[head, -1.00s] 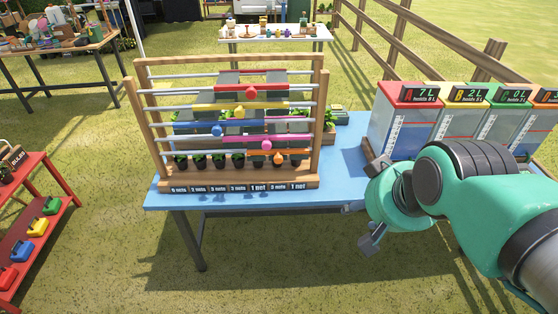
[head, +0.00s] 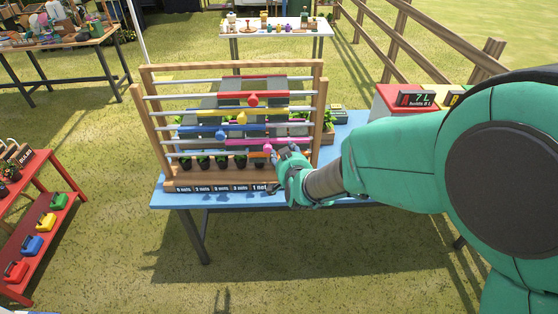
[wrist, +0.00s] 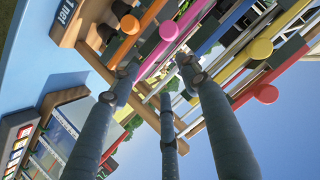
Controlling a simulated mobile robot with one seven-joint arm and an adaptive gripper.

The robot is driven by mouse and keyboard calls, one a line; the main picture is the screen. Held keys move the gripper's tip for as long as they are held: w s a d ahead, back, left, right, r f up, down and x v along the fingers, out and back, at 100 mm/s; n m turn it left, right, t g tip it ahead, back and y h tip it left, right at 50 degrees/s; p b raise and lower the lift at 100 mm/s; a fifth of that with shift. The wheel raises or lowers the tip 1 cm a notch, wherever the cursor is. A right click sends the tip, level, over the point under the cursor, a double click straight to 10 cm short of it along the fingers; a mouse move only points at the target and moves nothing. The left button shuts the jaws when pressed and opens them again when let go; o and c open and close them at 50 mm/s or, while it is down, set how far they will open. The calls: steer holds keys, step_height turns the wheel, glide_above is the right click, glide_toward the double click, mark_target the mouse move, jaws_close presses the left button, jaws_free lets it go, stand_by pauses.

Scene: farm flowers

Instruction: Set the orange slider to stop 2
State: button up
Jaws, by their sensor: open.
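The orange slider (head: 257,155) is on the lowest rod of the wooden rack, at its right part, and is partly hidden by my gripper in the head view. Its round orange knob shows in the wrist view (wrist: 130,24), at the upper left beyond my fingers. My gripper (head: 279,151) is in front of the rack's lower right, close to the orange slider. In the wrist view my gripper (wrist: 158,82) has its fingers spread apart with nothing between them. I cannot tell whether a finger touches the slider.
Pink (head: 241,140), blue (head: 220,134), yellow (head: 241,117) and red (head: 253,99) sliders are on the rods above. Net labels (head: 215,188) run along the rack's base, the right ones hidden by my arm. Potted plants (head: 204,162) stand behind. The blue table (head: 345,133) carries bins at right.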

steer(key=s+a+f+t+h+p, duration=0.1)
steer(key=s+f+t+p, duration=0.3)
steer(key=f, duration=0.9)
steer(key=shift+s+a+f+t+h, duration=0.3)
steer(key=shift+s+t, duration=0.1)
steer(key=shift+s, duration=0.25)
steer(key=shift+r, duration=0.1)
steer(key=w+b, duration=0.1)
steer(key=w, duration=1.3)
steer(key=shift+s, duration=0.1)
steer(key=shift+c, duration=0.5)
jaws_close()
